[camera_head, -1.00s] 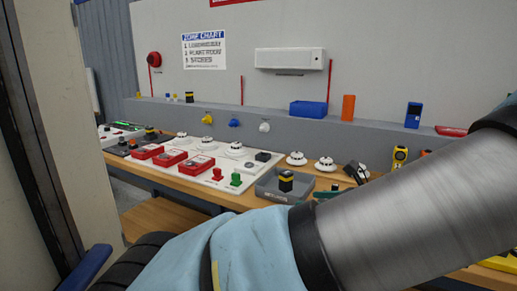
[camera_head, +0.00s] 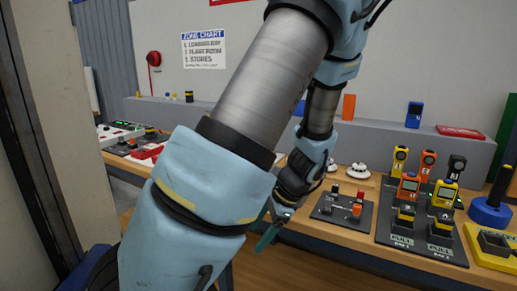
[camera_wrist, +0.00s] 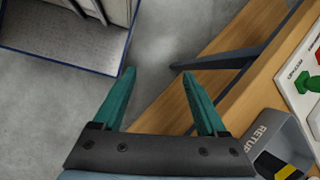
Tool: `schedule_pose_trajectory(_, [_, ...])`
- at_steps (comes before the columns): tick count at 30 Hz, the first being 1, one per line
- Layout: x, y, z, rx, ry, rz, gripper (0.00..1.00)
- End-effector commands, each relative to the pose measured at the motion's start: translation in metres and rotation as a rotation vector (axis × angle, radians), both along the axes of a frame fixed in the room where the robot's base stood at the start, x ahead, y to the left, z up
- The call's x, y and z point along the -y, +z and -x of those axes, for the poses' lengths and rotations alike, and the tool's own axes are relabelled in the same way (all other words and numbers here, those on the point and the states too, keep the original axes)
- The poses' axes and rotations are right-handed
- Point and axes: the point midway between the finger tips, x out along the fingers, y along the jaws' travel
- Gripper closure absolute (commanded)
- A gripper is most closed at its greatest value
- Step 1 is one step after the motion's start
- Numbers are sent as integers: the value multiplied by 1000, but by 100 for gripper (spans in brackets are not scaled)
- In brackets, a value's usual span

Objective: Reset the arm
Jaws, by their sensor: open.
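My gripper (camera_head: 268,236) hangs at the front edge of the wooden bench in the head view, partly behind my own arm. In the wrist view its two teal fingers (camera_wrist: 158,73) are spread apart with nothing between them. They point past the bench edge, with grey floor below. My arm is bent, with its large blue and metal links across the middle of the head view, hiding much of the bench.
The bench (camera_wrist: 223,52) lies right of the fingers in the wrist view, with a grey return tray (camera_wrist: 262,128) close by. A dark rack (camera_head: 384,228) of handheld devices stands at right. A blue-edged platform (camera_wrist: 70,65) is at upper left; bare floor lies between.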

Motion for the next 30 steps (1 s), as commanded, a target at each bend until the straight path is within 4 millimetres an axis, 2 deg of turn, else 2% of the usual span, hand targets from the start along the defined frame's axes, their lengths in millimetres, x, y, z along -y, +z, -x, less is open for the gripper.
schedule_pose_trajectory(1, [-8,3,4,11,97,58,25])
schedule_pose_trajectory(5, [-20,12,12,52,327,189,25])
schedule_pose_trajectory(12, [-41,40,21,163,742,395,25])
schedule_pose_trajectory(18, [-58,65,24,269,1021,512,25])
schedule_pose_trajectory(24, [-67,76,27,326,1156,560,25])
schedule_pose_trajectory(30, [-68,77,27,333,1172,566,25])
